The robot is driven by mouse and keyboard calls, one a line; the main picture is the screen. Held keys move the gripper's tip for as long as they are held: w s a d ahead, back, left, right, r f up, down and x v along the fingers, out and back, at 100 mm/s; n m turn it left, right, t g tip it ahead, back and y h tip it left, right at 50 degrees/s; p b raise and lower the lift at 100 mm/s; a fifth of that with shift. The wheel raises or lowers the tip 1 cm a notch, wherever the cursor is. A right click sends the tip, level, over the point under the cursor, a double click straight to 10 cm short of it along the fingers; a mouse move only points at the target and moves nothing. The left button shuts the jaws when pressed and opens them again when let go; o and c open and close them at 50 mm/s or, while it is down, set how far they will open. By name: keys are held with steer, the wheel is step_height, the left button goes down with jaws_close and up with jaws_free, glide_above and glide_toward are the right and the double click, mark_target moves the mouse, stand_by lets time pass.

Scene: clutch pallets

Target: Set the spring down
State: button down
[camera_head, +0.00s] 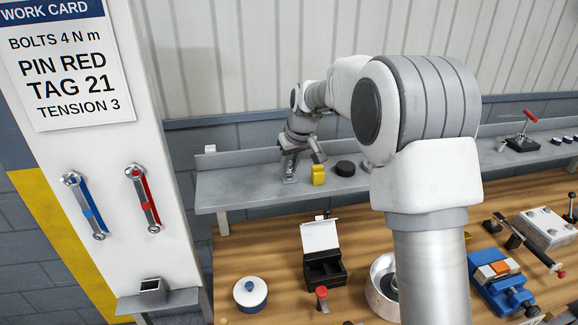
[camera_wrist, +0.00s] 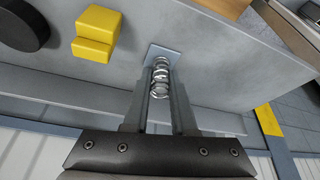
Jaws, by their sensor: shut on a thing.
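The spring (camera_wrist: 160,72) is a short silvery coil. It sits between the two fingers of my gripper (camera_head: 290,168), which is shut on it, and the fingers cover its sides. In the wrist view the spring is over a small blue-grey square pad (camera_wrist: 157,51) on the grey shelf (camera_head: 240,188). I cannot tell whether the spring touches the pad. In the head view my gripper is low over the left part of the shelf, and the spring is too small to make out.
A yellow stepped block (camera_head: 318,174) stands close beside my gripper, with a black round disc (camera_head: 345,168) beyond it. The shelf left of my gripper is mostly clear. The wooden bench below holds an open black box (camera_head: 325,272) and a white round container (camera_head: 250,294).

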steer(key=shift+f, duration=0.2)
steer(key=c, duration=0.6)
jaws_free()
steer(key=shift+r, duration=0.1)
steer(key=shift+c, duration=0.2)
